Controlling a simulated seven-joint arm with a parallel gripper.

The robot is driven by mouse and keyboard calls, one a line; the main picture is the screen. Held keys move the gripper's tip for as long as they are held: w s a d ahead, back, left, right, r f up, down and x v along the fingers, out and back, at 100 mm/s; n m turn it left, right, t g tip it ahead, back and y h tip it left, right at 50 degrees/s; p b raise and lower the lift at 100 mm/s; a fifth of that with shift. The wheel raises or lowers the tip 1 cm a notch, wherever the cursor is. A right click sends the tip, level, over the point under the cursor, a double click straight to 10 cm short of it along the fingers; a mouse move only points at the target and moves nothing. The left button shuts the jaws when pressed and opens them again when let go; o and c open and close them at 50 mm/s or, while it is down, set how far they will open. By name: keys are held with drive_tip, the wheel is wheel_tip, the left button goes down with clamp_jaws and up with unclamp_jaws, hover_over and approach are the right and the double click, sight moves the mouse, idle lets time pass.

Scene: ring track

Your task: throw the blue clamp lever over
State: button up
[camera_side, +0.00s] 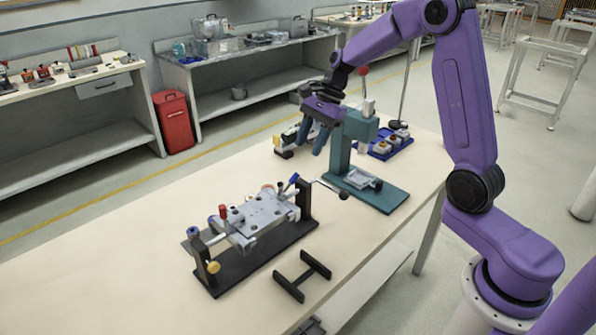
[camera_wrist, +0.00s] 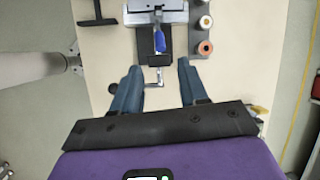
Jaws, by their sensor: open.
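The blue clamp lever (camera_side: 291,182) stands tilted at the right end of a grey metal fixture (camera_side: 262,213) on a black base. In the wrist view the blue lever (camera_wrist: 159,40) shows near the top centre, at the near edge of the fixture (camera_wrist: 157,16). My gripper (camera_side: 311,146) is open and empty, above and behind the lever in the side view, apart from it. In the wrist view my gripper (camera_wrist: 158,68) has its two blue-grey fingers spread wide, with the lever beyond the gap between them.
A crank handle (camera_side: 333,189) sticks out at the fixture's right end. A teal press stand (camera_side: 341,155) is close beside my gripper, with a blue tray (camera_side: 382,154) behind it. A black H-shaped piece (camera_side: 303,275) lies in front. The left of the table is clear.

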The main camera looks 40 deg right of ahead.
sight(298, 172)
drive_tip(key=x, duration=0.9)
drive_tip(key=shift+r, duration=0.1)
clamp_jaws()
